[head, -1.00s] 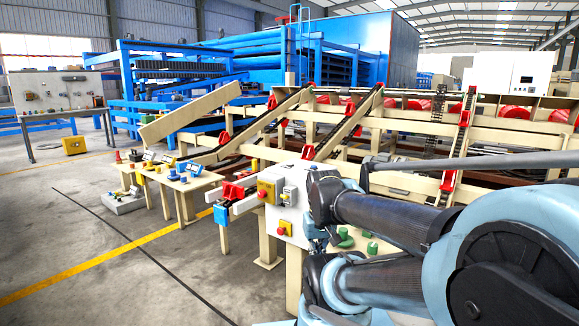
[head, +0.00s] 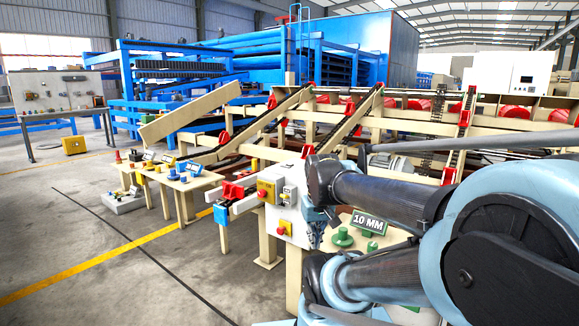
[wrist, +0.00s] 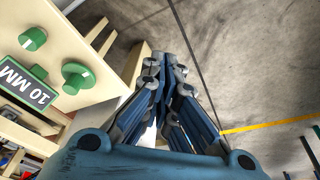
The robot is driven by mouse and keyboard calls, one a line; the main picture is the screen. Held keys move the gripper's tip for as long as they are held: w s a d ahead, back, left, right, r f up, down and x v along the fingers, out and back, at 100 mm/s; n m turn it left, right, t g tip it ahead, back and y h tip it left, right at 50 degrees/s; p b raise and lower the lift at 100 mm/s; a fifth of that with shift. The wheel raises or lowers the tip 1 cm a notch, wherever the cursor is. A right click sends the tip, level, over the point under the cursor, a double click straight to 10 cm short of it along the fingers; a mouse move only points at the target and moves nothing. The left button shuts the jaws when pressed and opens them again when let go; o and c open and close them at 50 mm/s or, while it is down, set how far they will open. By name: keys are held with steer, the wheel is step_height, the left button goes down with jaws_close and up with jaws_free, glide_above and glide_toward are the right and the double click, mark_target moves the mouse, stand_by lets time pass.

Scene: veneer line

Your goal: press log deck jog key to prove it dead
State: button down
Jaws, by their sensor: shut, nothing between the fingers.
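A white control box (head: 297,232) stands on the cream post left of my arm in the head view. It carries a yellow box (head: 266,190), a small grey switch plate (head: 288,194) and a red button on yellow (head: 284,229). I cannot tell which of these is the jog key. My gripper (head: 317,243) is just right of the white box, partly hidden by my arm. In the wrist view my gripper (wrist: 160,56) has its fingers together, empty, pointing toward bare floor. Whether it touches the box cannot be seen.
Green knobs (head: 342,238) and a "10 MM" sign (head: 370,223) sit on a cream bench close beside my gripper; the sign also shows in the wrist view (wrist: 24,85). A red clamp (head: 233,190) on a blue block lies left of the box. Open floor (head: 110,260) is at left.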

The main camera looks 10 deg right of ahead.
steer(key=w+r+n+t, duration=0.2)
steer(key=w+r, duration=0.6)
steer(key=w, duration=0.4)
step_height(320, 180, up, 13)
steer(key=n+t, duration=0.4)
steer(key=n, duration=0.1)
glide_above(290, 163)
steer(key=w, duration=0.1)
steer(key=shift+w+a+r+h, duration=0.1)
steer(key=shift+a+r+h, duration=0.05)
steer(key=shift+a+h, duration=0.2)
steer(key=shift+f, duration=4.45)
steer(key=shift+f, duration=0.7)
steer(key=shift+r, duration=0.8)
